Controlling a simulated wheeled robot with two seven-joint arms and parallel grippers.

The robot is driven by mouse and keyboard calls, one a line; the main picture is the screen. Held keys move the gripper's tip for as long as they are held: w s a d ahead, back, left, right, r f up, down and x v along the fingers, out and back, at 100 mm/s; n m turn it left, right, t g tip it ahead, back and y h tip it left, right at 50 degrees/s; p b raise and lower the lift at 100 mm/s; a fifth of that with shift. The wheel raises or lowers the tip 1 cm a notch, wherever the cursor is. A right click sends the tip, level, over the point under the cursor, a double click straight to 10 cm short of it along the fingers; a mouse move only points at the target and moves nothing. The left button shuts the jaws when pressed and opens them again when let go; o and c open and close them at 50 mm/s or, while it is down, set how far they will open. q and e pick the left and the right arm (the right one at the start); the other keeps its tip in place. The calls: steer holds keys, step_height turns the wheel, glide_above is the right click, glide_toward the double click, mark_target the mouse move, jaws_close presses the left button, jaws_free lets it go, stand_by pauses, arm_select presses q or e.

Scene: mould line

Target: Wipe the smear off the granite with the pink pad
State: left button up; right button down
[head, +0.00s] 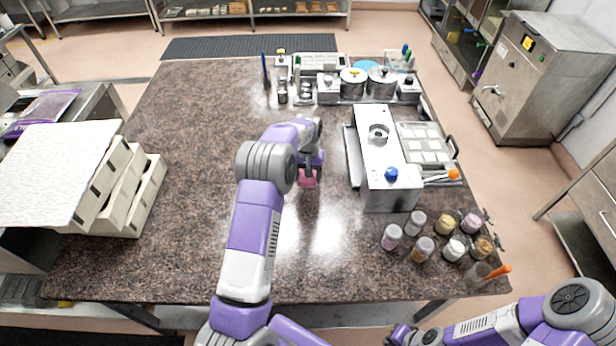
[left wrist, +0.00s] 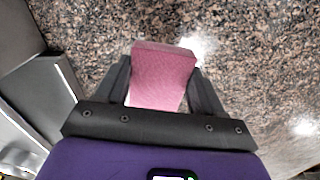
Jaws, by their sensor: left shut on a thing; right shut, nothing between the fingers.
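The pink pad (head: 307,179) is held in my left gripper (head: 310,172) over the middle of the granite top (head: 200,110). In the left wrist view the pink pad (left wrist: 163,76) sits between both fingers of my left gripper (left wrist: 163,85), with granite (left wrist: 260,70) around it. I cannot tell whether the pad touches the stone. My right gripper (head: 400,335) is low at the bottom right, in front of the table's near edge, small and partly cut off by the frame. I cannot make out a smear; bright patches on the granite look like light reflections.
A steel machine (head: 382,160) stands right of my left gripper, beside a tray of white squares (head: 425,145). Several jars (head: 421,248) stand at the front right. White stacked trays (head: 140,200) stand at the left. Pots (head: 382,82) stand at the back. The left-middle granite is clear.

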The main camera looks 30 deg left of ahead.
arm_select(q)
steer(key=shift+r, duration=0.1)
steer(key=shift+r+p, duration=0.9)
steer(key=shift+r, duration=0.55)
steer(key=shift+f, duration=0.1)
